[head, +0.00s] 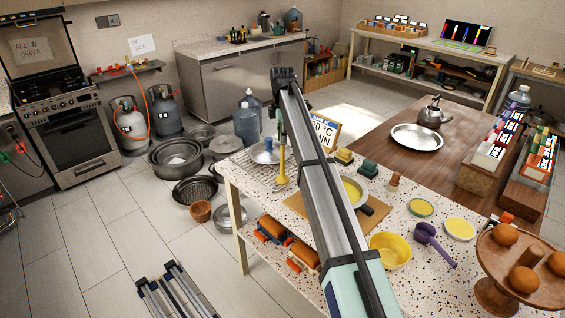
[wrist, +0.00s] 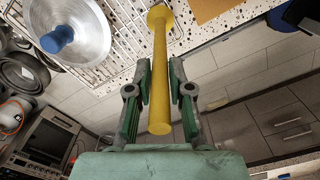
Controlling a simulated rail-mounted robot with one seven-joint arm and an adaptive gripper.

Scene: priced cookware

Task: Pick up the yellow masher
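The yellow masher (head: 282,163) stands upright near the left end of the speckled counter, with its round base low by the wire rack. In the wrist view its handle (wrist: 160,85) runs between the two fingers of my gripper (wrist: 160,72), with the handle's end towards the camera and its round base at the top. One finger lies close along each side of the handle. I cannot tell whether the fingers press on it. In the head view my arm covers much of the counter, and the fingers are hard to make out.
A metal lid with a blue knob (wrist: 72,32) lies on the wire rack (wrist: 112,66), close beside the masher. A yellow bowl (head: 390,250), a purple scoop (head: 433,243) and a cake stand (head: 520,272) occupy the counter's nearer right part. Floor shows beyond the counter's left edge.

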